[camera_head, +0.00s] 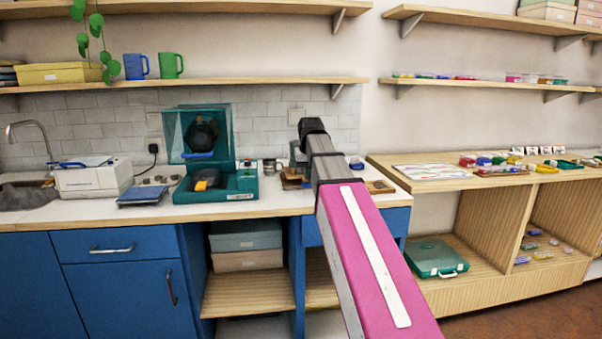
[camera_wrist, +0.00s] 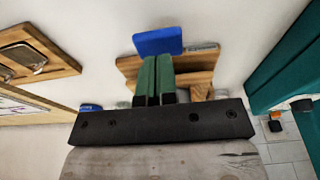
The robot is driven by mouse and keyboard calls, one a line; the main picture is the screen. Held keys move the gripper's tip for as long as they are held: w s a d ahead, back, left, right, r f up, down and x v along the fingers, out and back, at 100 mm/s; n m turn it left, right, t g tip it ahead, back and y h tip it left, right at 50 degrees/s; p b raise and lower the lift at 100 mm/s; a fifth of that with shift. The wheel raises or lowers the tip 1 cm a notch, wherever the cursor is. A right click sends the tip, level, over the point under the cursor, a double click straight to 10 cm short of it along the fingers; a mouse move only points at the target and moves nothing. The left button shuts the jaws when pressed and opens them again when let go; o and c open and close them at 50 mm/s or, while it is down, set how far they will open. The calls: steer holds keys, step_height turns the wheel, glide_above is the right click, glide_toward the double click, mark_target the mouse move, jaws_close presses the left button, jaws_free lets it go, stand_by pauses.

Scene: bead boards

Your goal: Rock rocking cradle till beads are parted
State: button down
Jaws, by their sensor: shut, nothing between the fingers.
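In the wrist view, a wooden piece (camera_wrist: 200,77), perhaps the rocking cradle, lies beyond my gripper (camera_wrist: 158,64). A blue block (camera_wrist: 158,41) is at its far edge, with a small grey-green strip beside it. My gripper's two green fingers are together, with nothing seen between them. They overlap the wooden piece in the picture; I cannot tell whether they touch it. In the head view, my arm hides most of this spot, and a wooden edge (camera_head: 291,184) shows on the white counter. I cannot make out any beads or how they lie.
A teal machine (camera_head: 240,184) stands left of my arm on the counter (camera_head: 240,210), with a metal mug (camera_head: 269,167) between. A wooden board with metal parts (camera_head: 380,187) lies to the right. A wooden side table (camera_head: 450,181) carries several small coloured items.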

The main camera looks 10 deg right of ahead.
mark_target(308, 183)
steer(key=shift+f, duration=2.05)
steer(key=shift+r, duration=2.55)
steer(key=shift+f, duration=0.15)
steer(key=shift+r, duration=0.2)
stand_by(1.2)
steer(key=shift+f, duration=0.15)
